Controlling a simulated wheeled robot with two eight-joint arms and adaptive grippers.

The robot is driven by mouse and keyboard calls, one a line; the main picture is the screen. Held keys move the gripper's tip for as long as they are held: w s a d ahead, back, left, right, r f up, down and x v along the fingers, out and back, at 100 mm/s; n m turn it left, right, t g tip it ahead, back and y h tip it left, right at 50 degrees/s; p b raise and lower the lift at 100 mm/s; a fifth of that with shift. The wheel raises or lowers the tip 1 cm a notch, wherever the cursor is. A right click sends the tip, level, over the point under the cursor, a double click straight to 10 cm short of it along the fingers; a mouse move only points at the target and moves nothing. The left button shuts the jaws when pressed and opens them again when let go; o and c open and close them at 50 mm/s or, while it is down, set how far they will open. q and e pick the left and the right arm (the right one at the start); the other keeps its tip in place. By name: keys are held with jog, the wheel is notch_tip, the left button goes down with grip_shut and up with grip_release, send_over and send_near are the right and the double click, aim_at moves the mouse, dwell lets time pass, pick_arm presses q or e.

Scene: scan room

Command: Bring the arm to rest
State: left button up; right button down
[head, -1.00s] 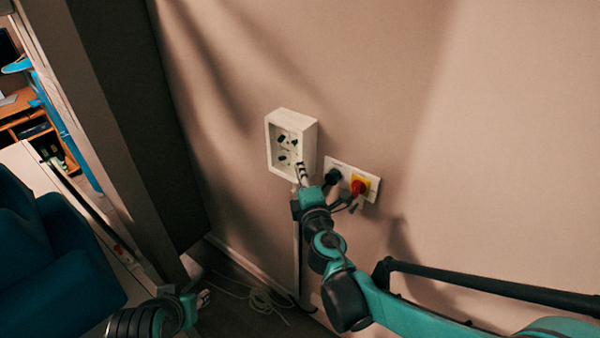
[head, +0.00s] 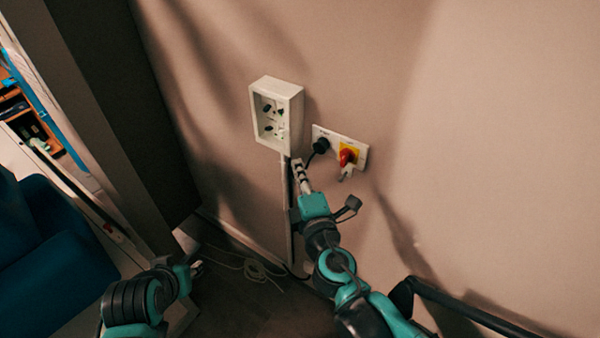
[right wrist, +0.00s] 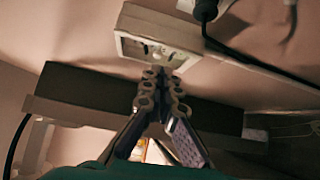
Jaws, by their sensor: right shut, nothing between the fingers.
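My right arm reaches up from the bottom right in the head view. Its gripper (head: 299,165) is shut and empty, just below the white wall box (head: 293,112). In the right wrist view the two fingers (right wrist: 161,78) meet, with the box (right wrist: 140,22) beyond them and a gap I cannot judge. My left arm is low at the left of the head view, its small gripper (head: 196,268) near the floor; its finger opening is too small to tell.
Right of the box is a wall plate with a black plug (head: 320,146) and a red-and-yellow switch (head: 348,156). A pale cable (head: 255,270) lies coiled on the floor. A blue chair (head: 45,240) stands at left. The wall at right is bare.

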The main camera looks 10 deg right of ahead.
jog(key=shift+s, duration=0.65)
jog(key=s+d+f+m+g+h, duration=0.4)
jog(key=d+f+m+g, duration=0.25)
jog(key=d+m, duration=0.55)
jog(key=s+a+f+m+g+y, duration=0.3)
jog(key=s+a+f+m+g, duration=0.1)
jog(key=s+f+m, duration=0.2)
jog(key=shift+s+a+m, duration=0.25)
jog(key=shift+s+m, duration=0.3)
jog(key=shift+m, duration=0.05)
jog(key=shift+f, duration=0.1)
